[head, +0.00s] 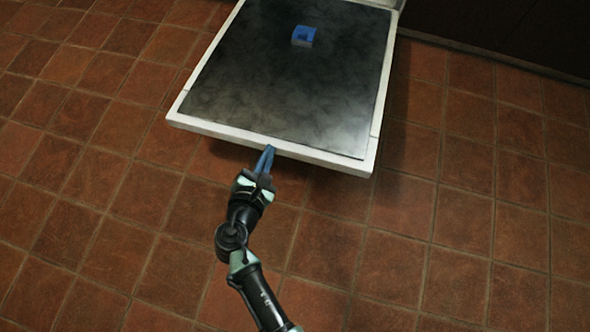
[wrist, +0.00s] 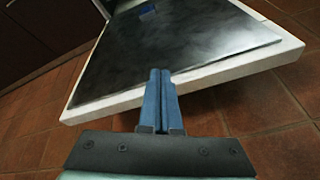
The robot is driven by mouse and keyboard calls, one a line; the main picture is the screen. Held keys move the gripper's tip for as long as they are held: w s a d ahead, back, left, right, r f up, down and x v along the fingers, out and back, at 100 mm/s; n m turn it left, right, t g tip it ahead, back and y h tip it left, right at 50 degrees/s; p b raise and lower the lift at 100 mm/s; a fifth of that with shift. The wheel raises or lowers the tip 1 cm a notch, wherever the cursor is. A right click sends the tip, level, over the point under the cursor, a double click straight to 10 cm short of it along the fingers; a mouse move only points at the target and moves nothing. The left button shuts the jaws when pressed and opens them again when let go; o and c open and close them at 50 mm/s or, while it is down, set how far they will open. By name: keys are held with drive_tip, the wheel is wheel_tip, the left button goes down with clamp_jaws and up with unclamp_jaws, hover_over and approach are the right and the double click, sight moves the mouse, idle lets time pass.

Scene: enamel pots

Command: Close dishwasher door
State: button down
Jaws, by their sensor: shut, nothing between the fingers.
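The dishwasher door (head: 290,80) lies folded down, its dark inner panel facing up inside a white frame. A small blue and grey block-like part (head: 303,36) sits on the panel. My gripper (head: 267,150) is at the door's free front edge, its blue fingers shut and empty. In the wrist view, the shut fingers (wrist: 160,74) point at the door's white edge (wrist: 240,62) and overlap it in the picture. I cannot tell whether they touch the door or are just below it.
Reddish-brown floor tiles (head: 480,215) surround the door and are clear on both sides. A dark cabinet front (head: 500,30) stands at the upper right, with a pale strip along its base.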

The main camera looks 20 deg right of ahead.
drive_tip(key=s+d+f+n+b, duration=0.1)
drive_tip(key=s+f+n+b, duration=0.2)
drive_tip(key=f, duration=0.4)
drive_tip(key=s+d+f+n+b, duration=0.1)
drive_tip(key=s+f+n+b, duration=0.2)
drive_tip(key=f, duration=0.5)
drive_tip(key=w+d+f+m+b, duration=0.1)
drive_tip(key=w+d+f+b, duration=0.3)
drive_tip(key=w+b, duration=0.3)
drive_tip(key=shift+g, duration=0.3)
drive_tip(key=shift+d+r+p, duration=0.2)
drive_tip(key=shift+r+p, duration=0.1)
drive_tip(key=shift+r, duration=0.8)
drive_tip(key=shift+d+r+p, duration=0.2)
drive_tip(key=shift+r+p, duration=0.05)
drive_tip(key=shift+r, duration=0.85)
drive_tip(key=shift+r, duration=0.1)
